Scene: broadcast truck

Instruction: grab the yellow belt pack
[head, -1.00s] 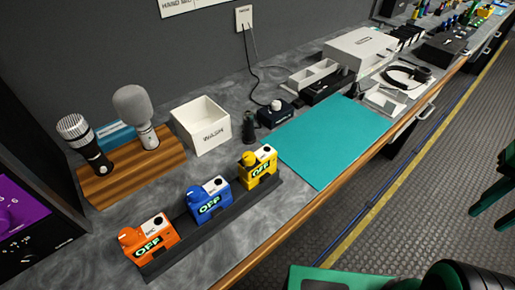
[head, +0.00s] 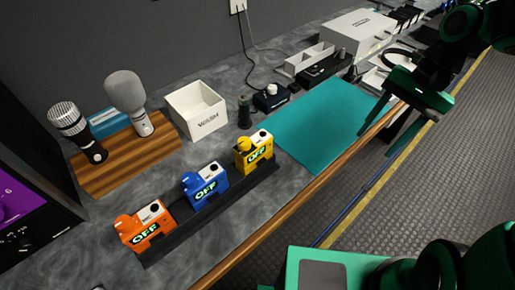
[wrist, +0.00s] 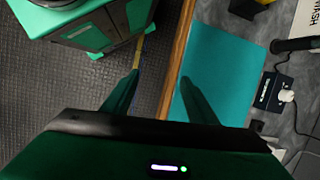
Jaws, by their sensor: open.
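The yellow belt pack (head: 254,152) stands at the right end of a black rack (head: 215,210) on the counter, beside a blue belt pack (head: 205,187) and an orange belt pack (head: 146,227). A yellow part of the pack (wrist: 250,8) shows at the top there.
A teal mat (head: 318,125) lies right of the rack. A white bin (head: 197,110), a dark bottle (head: 244,112) and a small black box with a white knob (head: 270,98) stand behind. Microphones stand on a wooden block (head: 120,165) at left. Floor is open in front.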

